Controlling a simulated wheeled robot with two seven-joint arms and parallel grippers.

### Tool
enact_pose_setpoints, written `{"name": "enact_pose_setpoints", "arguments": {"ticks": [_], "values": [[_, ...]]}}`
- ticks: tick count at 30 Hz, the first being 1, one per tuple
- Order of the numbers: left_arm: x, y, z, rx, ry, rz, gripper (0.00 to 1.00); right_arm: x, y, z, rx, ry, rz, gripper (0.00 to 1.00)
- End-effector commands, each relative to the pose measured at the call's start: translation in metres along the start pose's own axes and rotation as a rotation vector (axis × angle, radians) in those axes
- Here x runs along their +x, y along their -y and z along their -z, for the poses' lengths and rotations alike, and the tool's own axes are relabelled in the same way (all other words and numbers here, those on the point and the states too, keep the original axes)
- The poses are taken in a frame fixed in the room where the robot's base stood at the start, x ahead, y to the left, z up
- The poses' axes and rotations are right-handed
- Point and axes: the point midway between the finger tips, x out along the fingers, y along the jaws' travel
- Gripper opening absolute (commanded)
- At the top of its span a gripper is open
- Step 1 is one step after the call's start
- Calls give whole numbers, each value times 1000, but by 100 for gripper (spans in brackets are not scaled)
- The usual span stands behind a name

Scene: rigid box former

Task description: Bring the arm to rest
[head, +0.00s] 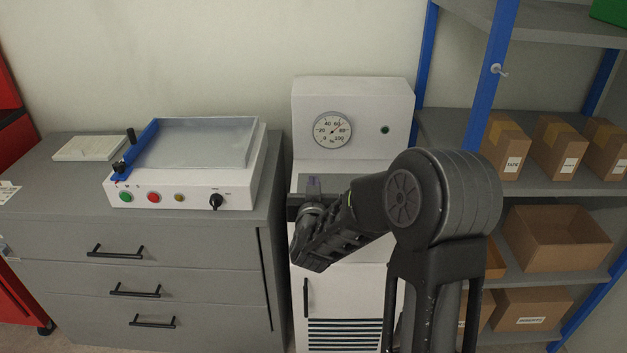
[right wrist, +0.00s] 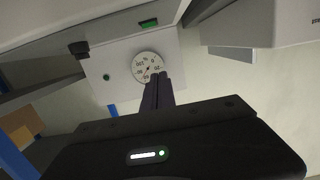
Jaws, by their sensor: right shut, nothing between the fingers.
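My right arm (head: 425,200) reaches in from the right in the head view, bent at a dark round joint. Its right gripper (head: 314,183) is in front of the open recess of a white machine (head: 352,95) with a round dial (head: 333,130). In the right wrist view the dark fingers of the right gripper (right wrist: 158,80) are together with nothing between them. They point toward the dial (right wrist: 147,67), which shows upside down behind their tips. I cannot tell whether the gripper touches the machine. My left gripper is not in view.
A grey drawer cabinet (head: 190,290) on the left carries a white device (head: 190,190) with a blue bar and coloured buttons. Blue-posted shelves (head: 497,60) with several cardboard boxes (head: 558,148) stand close to my arm on the right.

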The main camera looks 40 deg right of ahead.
Motion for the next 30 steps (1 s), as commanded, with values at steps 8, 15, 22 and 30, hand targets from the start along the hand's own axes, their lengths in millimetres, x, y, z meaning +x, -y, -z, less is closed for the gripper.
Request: {"name": "enact_pose_setpoints", "arguments": {"ticks": [8, 15, 22, 30], "values": [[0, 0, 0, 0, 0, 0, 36, -12, 0, 3, -1, -1, 0, 0], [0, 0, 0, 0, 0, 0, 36, -12, 0, 3, -1, -1, 0, 0], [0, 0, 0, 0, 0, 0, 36, -12, 0, 3, 2, -1, 0, 0], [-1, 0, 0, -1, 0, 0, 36, -25, 42, -41, 85, 155, 140, 0]]}}
